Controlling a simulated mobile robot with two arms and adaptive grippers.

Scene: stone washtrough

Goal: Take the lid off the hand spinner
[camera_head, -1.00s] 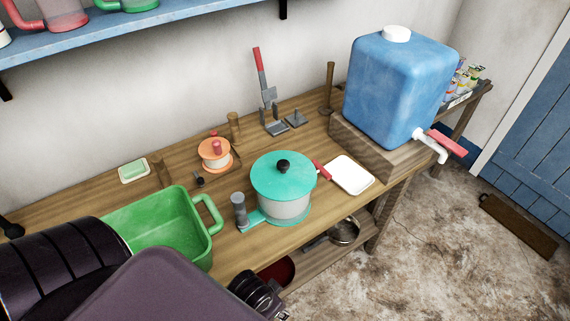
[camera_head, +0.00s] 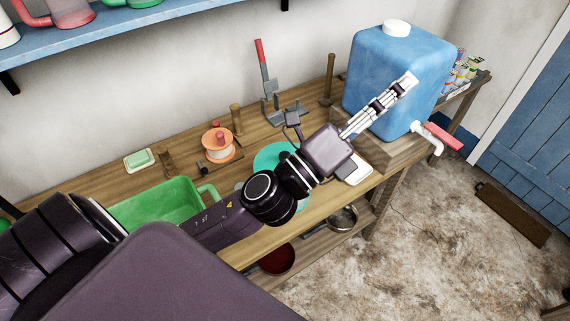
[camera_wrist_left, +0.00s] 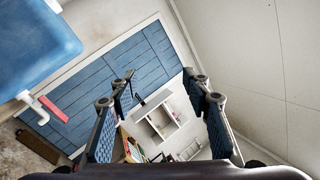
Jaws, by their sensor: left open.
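The hand spinner, a white pot with a teal lid (camera_head: 268,157), stands on the wooden bench. In the head view my left arm now hides most of it, including the black knob. Only part of the teal lid's left side and a bit of teal at the lower right show. My left gripper (camera_head: 408,84) is above and to the right of the spinner, in front of the blue water tank, with its fingers pointing up and right. In the left wrist view the gripper (camera_wrist_left: 160,90) is open and empty, its fingers spread apart. My right gripper is not in view.
A blue water tank (camera_head: 385,75) with a red-handled tap stands on a wooden block at the right. A green basin (camera_head: 150,207) is at the left. An orange spool (camera_head: 217,142) and a red-handled lever tool (camera_head: 263,70) stand behind. A white tray (camera_head: 359,169) is partly covered.

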